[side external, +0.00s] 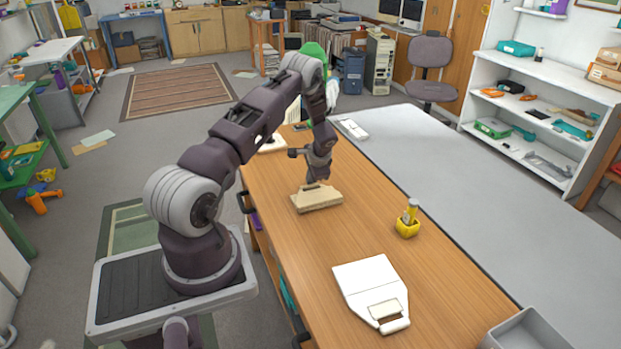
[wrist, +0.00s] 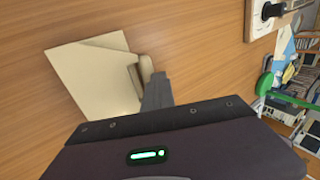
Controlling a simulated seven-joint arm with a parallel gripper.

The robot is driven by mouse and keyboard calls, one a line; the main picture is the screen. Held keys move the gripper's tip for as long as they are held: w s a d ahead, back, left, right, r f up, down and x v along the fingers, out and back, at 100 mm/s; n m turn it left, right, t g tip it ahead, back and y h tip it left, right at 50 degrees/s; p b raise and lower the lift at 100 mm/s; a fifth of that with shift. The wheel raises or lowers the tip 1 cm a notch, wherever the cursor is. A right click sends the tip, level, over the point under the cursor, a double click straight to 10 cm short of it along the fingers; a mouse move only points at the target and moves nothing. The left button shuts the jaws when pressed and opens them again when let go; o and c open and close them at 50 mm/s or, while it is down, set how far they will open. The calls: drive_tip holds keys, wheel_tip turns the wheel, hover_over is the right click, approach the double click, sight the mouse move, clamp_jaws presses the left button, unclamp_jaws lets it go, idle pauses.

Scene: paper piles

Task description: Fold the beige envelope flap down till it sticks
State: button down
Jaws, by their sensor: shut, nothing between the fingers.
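The beige envelope (side external: 318,201) lies on the wooden table below my gripper (side external: 319,179) in the side view. It also shows in the wrist view (wrist: 88,78), flat on the wood, with a paler strip along its upper right edge. I cannot tell for sure how far the flap stands up. My gripper is shut and empty, its fingertips at the envelope's edge nearest the arm's end. In the wrist view the fingers (wrist: 148,80) overlap the envelope's right side and hide part of it. Whether they touch the paper is unclear.
A white envelope-like piece (side external: 372,290) lies at the table's near end. A yellow holder (side external: 407,228) with an upright item stands right of the beige envelope.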

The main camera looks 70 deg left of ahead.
drive_tip(key=shift+d, duration=0.1)
drive_tip(key=shift+s+d+f, duration=0.1)
drive_tip(key=shift+d+f, duration=0.3)
drive_tip(key=shift+d, duration=0.4)
wheel_tip(320, 180, up, 15)
drive_tip(key=d+r+n+t+h, duration=0.1)
drive_tip(key=d+r+t, duration=0.2)
drive_tip(key=d+r, duration=1.65)
drive_tip(key=s+d+r+t+h, duration=0.1)
drive_tip(key=s+d+r, duration=0.1)
drive_tip(key=s+d, duration=0.35)
drive_tip(key=s+d+r+h, duration=0.1)
drive_tip(key=s+d+r, duration=0.15)
drive_tip(key=d, duration=0.55)
drive_tip(key=s+d+f+t+h, duration=0.1)
drive_tip(key=s+d+h, duration=0.1)
drive_tip(key=s+d, duration=0.8)
drive_tip(key=s, duration=0.3)
drive_tip(key=shift+s+f+m+h, duration=0.15)
drive_tip(key=shift+f+m+h, duration=0.15)
